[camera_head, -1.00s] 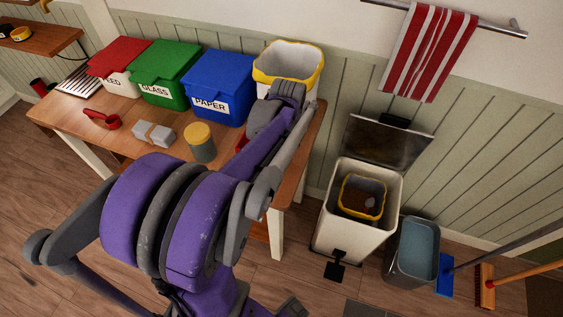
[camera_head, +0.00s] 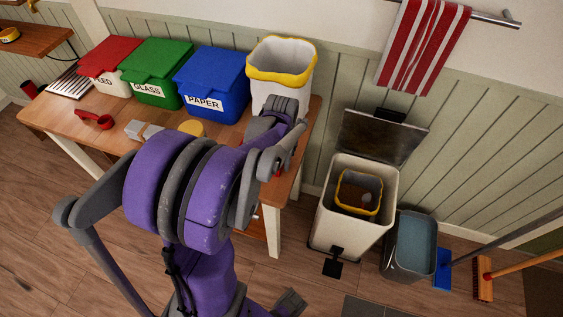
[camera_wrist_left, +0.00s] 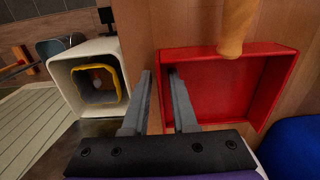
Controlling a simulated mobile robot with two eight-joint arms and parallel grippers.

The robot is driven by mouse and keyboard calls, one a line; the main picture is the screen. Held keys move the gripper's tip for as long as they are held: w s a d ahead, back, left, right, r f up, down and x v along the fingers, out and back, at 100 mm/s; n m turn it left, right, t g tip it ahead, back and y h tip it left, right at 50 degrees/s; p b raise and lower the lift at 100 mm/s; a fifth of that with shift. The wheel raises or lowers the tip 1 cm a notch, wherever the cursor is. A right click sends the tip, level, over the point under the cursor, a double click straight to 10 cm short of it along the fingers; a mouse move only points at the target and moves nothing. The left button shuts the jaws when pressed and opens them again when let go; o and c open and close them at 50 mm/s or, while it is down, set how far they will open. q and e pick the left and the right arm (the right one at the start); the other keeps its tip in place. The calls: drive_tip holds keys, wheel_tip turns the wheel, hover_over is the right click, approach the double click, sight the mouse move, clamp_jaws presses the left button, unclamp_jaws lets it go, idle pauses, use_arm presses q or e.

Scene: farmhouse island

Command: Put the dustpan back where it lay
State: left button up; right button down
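The red dustpan (camera_wrist_left: 228,85) lies on the wooden table top, its tray open towards the left wrist camera and its wooden handle (camera_wrist_left: 236,25) running to the top of that view. Its tray looks empty. My left gripper (camera_wrist_left: 160,72) is open, with one finger outside and one inside the tray's near-left side wall; a gap shows between the fingers. In the head view my left arm hides most of the dustpan, and only a small red bit shows beside the arm (camera_head: 278,173).
Red, green and blue (camera_head: 212,82) lidded bins and a white yellow-rimmed bin (camera_head: 281,68) line the table's back. A red scoop (camera_head: 95,119), grey blocks and a yellow-lidded jar (camera_head: 192,128) sit forward. An open pedal bin (camera_head: 325,222) and bucket (camera_head: 407,247) stand right.

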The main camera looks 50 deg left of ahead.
use_arm(q)
drive_tip(key=shift+o, duration=0.4)
drive_tip(key=shift+r, duration=0.1)
drive_tip(key=shift+r, duration=0.25)
wheel_tip(320, 180, up, 11)
drive_tip(key=p, duration=0.2)
drive_tip(key=s+d+f+m+t, duration=0.2)
drive_tip(key=d+m, duration=0.1)
drive_tip(key=d, duration=0.7)
drive_tip(key=s+d+f+m+t, duration=0.2)
drive_tip(key=s+d+m+t, duration=0.1)
drive_tip(key=d, duration=0.8)
